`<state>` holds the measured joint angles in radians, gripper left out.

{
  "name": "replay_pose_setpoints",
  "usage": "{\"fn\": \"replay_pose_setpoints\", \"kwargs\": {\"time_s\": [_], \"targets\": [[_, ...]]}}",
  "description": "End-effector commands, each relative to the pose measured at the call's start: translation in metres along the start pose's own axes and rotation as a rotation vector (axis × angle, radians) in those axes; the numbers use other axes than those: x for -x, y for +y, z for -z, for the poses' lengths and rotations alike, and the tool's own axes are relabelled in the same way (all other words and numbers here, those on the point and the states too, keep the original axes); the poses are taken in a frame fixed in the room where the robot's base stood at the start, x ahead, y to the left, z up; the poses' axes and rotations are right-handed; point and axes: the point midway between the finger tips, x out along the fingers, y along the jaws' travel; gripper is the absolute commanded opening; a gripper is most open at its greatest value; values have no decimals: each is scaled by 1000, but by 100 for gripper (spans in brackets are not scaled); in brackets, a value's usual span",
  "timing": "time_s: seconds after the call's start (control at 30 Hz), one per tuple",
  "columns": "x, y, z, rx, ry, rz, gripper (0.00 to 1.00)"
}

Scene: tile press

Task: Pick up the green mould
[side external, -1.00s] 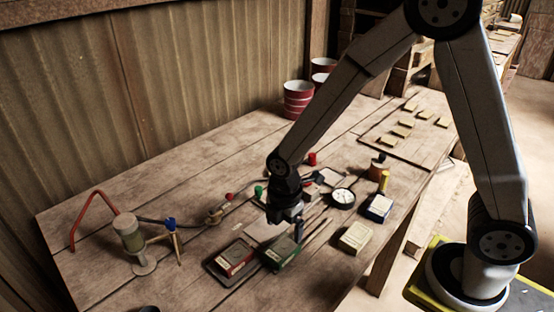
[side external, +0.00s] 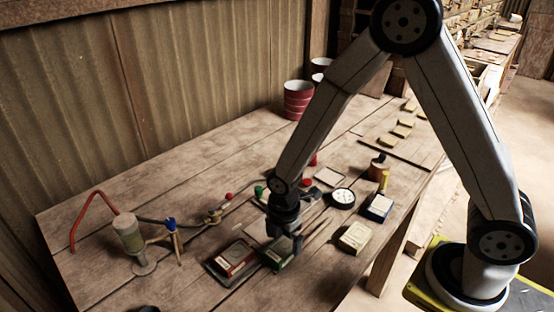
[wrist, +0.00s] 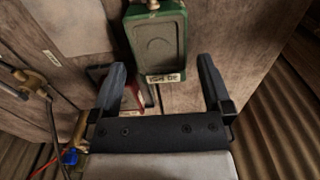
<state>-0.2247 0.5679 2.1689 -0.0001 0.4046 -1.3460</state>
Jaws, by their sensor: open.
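The green mould (side external: 278,254) lies on the wooden table in the side view, to the right of a red mould. In the wrist view the green mould (wrist: 158,44) is a block with a recessed top and a pale label at its near end. My gripper (side external: 287,250) is low over the green mould and partly covers it in the side view. In the wrist view my gripper (wrist: 164,68) has its two fingers spread wide, with nothing held. The mould's labelled end lies just ahead of the gap between the fingers.
A red mould (side external: 234,262) sits close on the left of the green one. A pump with hose (side external: 132,238) stands at left.

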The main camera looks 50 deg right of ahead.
Motion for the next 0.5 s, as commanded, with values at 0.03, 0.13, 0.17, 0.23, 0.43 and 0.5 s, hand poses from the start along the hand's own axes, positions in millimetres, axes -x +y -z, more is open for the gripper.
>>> {"fn": "replay_pose_setpoints", "kwargs": {"time_s": [0.03,0.13,0.17,0.23,0.43,0.5], "targets": [[-6,0,0,0,-1,3,100],[-16,0,0,0,-1,3,100],[-19,0,0,0,-1,3,100],[-24,0,0,0,-1,3,100],[-33,0,0,0,0,0,100],[-33,0,1,0,0,0,100]]}}
